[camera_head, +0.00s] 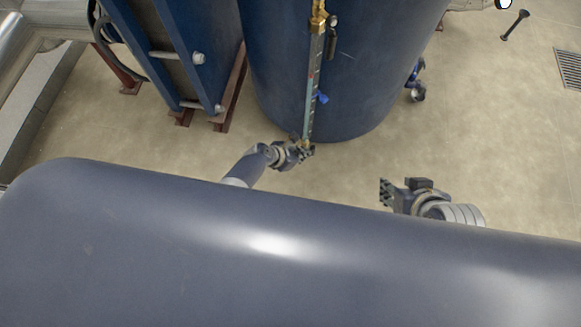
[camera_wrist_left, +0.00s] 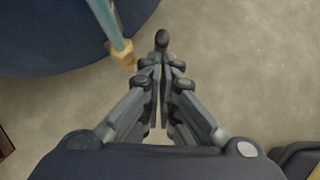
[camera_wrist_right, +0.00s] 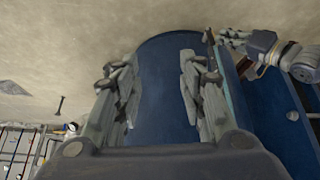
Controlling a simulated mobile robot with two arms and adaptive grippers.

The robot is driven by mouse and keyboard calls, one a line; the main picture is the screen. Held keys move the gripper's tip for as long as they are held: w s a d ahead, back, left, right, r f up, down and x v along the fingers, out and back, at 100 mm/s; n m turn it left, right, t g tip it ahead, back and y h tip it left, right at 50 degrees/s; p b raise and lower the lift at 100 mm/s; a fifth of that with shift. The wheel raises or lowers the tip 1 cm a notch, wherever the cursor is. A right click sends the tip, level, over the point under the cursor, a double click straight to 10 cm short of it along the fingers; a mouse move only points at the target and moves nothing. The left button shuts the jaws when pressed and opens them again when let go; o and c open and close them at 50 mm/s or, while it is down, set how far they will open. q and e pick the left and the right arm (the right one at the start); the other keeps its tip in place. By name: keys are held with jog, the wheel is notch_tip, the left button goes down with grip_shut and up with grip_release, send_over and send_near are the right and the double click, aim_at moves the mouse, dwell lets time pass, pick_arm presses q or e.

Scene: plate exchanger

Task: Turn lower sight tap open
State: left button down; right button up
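The lower sight tap (camera_wrist_left: 124,54) is a brass fitting at the bottom end of the sight glass (camera_head: 313,90) on the blue tank. In the head view, my left gripper (camera_head: 306,152) is at that bottom end and hides most of the tap. In the left wrist view, my left gripper (camera_wrist_left: 162,64) has its fingers close together, right of the brass. The black end of the tap's handle (camera_wrist_left: 161,39) sticks out between the fingertips, and the fingers appear shut on it. My right gripper (camera_wrist_right: 157,75) is wide open and empty, away from the tap.
The blue tank (camera_head: 370,80) stands behind the sight glass. An upper brass tap (camera_head: 319,20) with a black lever (camera_head: 331,43) is above. A blue plate exchanger (camera_head: 215,50) stands left. Bare floor (camera_head: 480,130) lies right.

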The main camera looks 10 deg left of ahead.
pick_arm(q)
jog(key=shift+w+d+r, duration=0.35)
jog(key=shift+w, duration=0.05)
pick_arm(e)
jog(key=s, duration=0.1)
jog(key=g, duration=0.1)
jog(key=s, duration=0.1)
jog(key=shift+s+d+f, duration=0.35)
jog(key=shift+d+f, duration=0.05)
